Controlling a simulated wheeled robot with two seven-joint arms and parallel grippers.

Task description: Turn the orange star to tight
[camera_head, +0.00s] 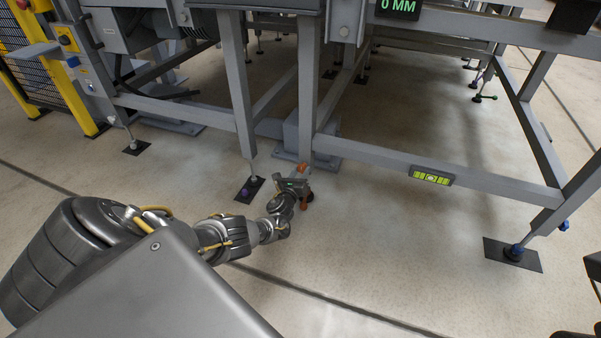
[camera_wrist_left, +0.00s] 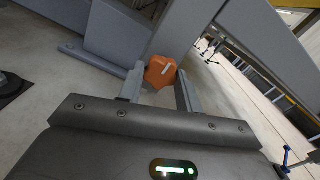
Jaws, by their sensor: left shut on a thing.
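The orange star (camera_wrist_left: 158,75) is a small orange knob with a pale mark on its face. In the left wrist view it sits between the two fingers of my left gripper (camera_wrist_left: 160,82), at the foot of a grey frame leg. My left gripper is shut on it. In the head view the star (camera_head: 301,168) is a small orange patch just beyond the fingers of my left gripper (camera_head: 298,175), partly hidden by them. The mark's meaning, tight or loose, cannot be read. My right gripper is not in view.
Grey legs and a crossbar (camera_head: 480,180) stand close around my left gripper. A green level (camera_head: 431,176) is on the crossbar. A display (camera_head: 399,8) reads 0 MM. The front floor is open.

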